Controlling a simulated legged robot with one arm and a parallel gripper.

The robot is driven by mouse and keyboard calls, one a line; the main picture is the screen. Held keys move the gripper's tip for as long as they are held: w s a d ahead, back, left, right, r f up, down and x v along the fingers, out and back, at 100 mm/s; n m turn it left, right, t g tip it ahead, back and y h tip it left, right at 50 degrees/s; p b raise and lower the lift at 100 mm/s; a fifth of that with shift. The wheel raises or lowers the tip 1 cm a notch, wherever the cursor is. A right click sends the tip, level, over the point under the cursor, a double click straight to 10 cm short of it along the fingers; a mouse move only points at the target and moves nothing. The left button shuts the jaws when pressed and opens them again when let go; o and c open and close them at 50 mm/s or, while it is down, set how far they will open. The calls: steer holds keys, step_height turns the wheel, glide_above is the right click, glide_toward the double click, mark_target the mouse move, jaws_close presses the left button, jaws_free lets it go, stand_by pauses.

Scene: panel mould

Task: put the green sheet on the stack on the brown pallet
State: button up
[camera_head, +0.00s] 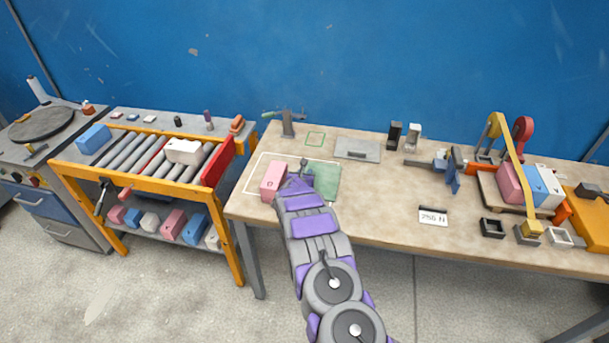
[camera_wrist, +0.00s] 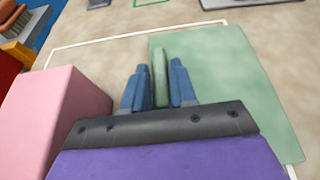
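A flat green sheet (camera_head: 327,181) lies on the brown table, partly behind my gripper; it also shows in the wrist view (camera_wrist: 225,75). My gripper (camera_head: 303,175) is over the sheet's left side. In the wrist view, its two blue fingers (camera_wrist: 160,85) stand close against both sides of a narrow upright green piece (camera_wrist: 160,72). Whether this piece is joined to the sheet is hidden. At the right of the table, the brown pallet (camera_head: 485,186) bears a stack of pink, blue and white blocks (camera_head: 530,184) under a yellow strap.
A pink block (camera_head: 272,182) stands just left of my gripper, inside a white outline. A grey plate (camera_head: 357,149) and two small upright blocks (camera_head: 394,135) are behind. The table between is mostly clear.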

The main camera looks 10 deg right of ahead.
steer(key=o, duration=0.3)
steer(key=shift+o, duration=0.2)
steer(key=shift+r, duration=0.1)
steer(key=p+v, duration=0.1)
steer(key=v, duration=1)
steer(key=shift+w+r, duration=0.1)
steer(key=shift+s+a, duration=0.2)
steer(key=shift+s, duration=0.35)
steer(key=shift+r, duration=0.15)
